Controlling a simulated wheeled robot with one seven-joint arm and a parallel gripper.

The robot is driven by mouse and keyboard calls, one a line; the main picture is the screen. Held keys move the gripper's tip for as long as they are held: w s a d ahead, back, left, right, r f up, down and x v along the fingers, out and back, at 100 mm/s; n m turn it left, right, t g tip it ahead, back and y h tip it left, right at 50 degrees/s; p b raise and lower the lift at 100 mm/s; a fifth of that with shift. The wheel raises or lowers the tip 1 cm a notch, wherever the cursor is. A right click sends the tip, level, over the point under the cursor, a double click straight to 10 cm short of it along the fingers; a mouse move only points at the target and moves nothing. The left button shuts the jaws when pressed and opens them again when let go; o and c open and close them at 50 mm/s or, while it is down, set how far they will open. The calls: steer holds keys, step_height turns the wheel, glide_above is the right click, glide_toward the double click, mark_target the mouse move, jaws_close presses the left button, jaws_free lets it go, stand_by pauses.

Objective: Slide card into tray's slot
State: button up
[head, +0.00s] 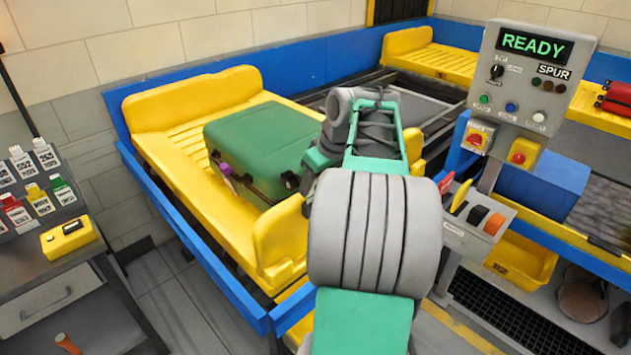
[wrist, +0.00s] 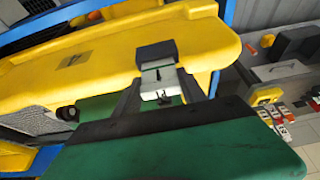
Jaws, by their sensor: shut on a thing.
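The yellow tray (head: 168,152) stands on the blue-framed conveyor and holds a green suitcase (head: 262,150). In the head view my gripper and the card are hidden behind my arm. In the wrist view my gripper (wrist: 158,73) is shut on a small whitish card (wrist: 160,93) with a dark marking. The card is in front of the tray's yellow rim (wrist: 100,58). A dark block (wrist: 155,52) shows at the card's upper end, and I cannot tell whether it is a slot holder or whether the card touches it. A dark rectangular mark lies on the rim to the left.
A control post (head: 522,85) reading READY stands close right of my arm, with a button box (head: 480,218) below. A side table (head: 75,275) at left carries several coloured tags and a yellow device (head: 68,236). A blue bin (head: 542,188) is at right.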

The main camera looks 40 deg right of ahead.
steer(key=shift+f+b, duration=0.5)
steer(key=shift+f, duration=0.2)
steer(key=o, duration=1.4)
steer(key=p+v, duration=0.1)
steer(key=v, duration=0.7)
steer(key=shift+w, duration=0.1)
